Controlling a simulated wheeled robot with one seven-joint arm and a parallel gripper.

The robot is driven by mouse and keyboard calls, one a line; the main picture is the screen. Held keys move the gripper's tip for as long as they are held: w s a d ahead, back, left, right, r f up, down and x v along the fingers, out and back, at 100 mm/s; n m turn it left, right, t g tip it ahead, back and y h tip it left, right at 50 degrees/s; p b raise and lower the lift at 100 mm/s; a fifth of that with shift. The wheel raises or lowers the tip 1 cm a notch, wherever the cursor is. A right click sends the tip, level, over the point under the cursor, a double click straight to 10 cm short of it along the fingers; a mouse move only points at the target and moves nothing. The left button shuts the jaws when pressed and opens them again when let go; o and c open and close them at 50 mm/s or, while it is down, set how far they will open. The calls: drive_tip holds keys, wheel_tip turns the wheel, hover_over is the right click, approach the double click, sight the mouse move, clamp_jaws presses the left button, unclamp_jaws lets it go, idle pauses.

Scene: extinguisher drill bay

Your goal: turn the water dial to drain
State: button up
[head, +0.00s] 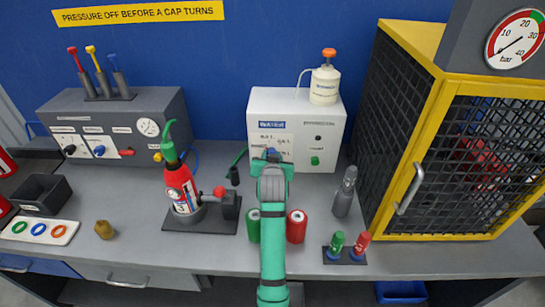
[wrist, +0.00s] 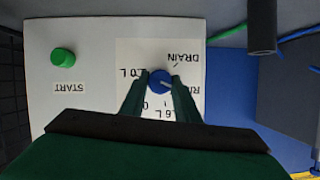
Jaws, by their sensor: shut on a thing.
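The water dial (wrist: 160,77) is a small blue knob on the white front panel (wrist: 215,30) of the dispenser box. In the wrist view the picture is upside down, with DRAIN, 2.0 L, a partly hidden 6 L label and a label starting with R around the knob. A pale mark on the knob seems to point toward the R label, away from DRAIN. My gripper (wrist: 159,88) has its two fingers closed on the sides of the dial. In the head view my gripper (head: 272,161) reaches the box front and mostly hides the dial.
A green START button (wrist: 63,56) is on the same panel. A red extinguisher (head: 181,188) stands left of my arm. Green and red canisters (head: 297,226) flank the arm, and a grey cylinder (head: 345,192) stands right. A yellow-framed mesh cage (head: 412,150) closes off the right side.

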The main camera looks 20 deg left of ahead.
drive_tip(key=shift+s+a+f+n+t+h, duration=0.15)
drive_tip(key=shift+n+t+h, duration=0.25)
drive_tip(key=shift+n+h, duration=0.8)
drive_tip(key=shift+a+r+n+t+h, duration=0.1)
drive_tip(key=shift+n+t+h, duration=0.4)
drive_tip(key=shift+n, duration=1.2)
drive_tip(key=shift+d, duration=0.1)
drive_tip(key=o, duration=1.1)
drive_tip(key=shift+c, duration=0.2)
drive_tip(key=v, duration=0.7)
drive_tip(key=shift+s, duration=0.2)
